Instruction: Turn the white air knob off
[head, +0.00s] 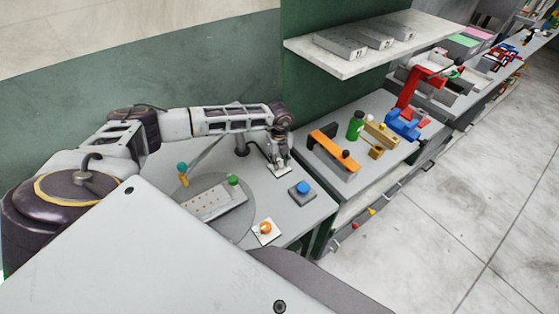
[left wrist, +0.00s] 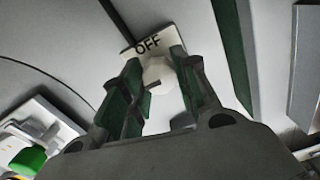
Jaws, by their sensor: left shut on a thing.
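The white air knob (left wrist: 158,72) sits on a small white plate (left wrist: 148,43) marked "OFF", and both show in the left wrist view. In the head view the plate (head: 283,173) lies on the grey bench, mostly covered by my left gripper (head: 280,160). My left gripper points down over the knob, with its fingers on either side of it and shut on it. The knob's pointer and its exact angle are hard to make out. My right gripper is not in view.
A blue button on a grey box (head: 302,188) stands close right of the plate. An orange-red knob on a white plate (head: 265,231) is nearer. A grey fixture with a green button (head: 233,181) lies left. A white shelf (head: 375,52) hangs behind.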

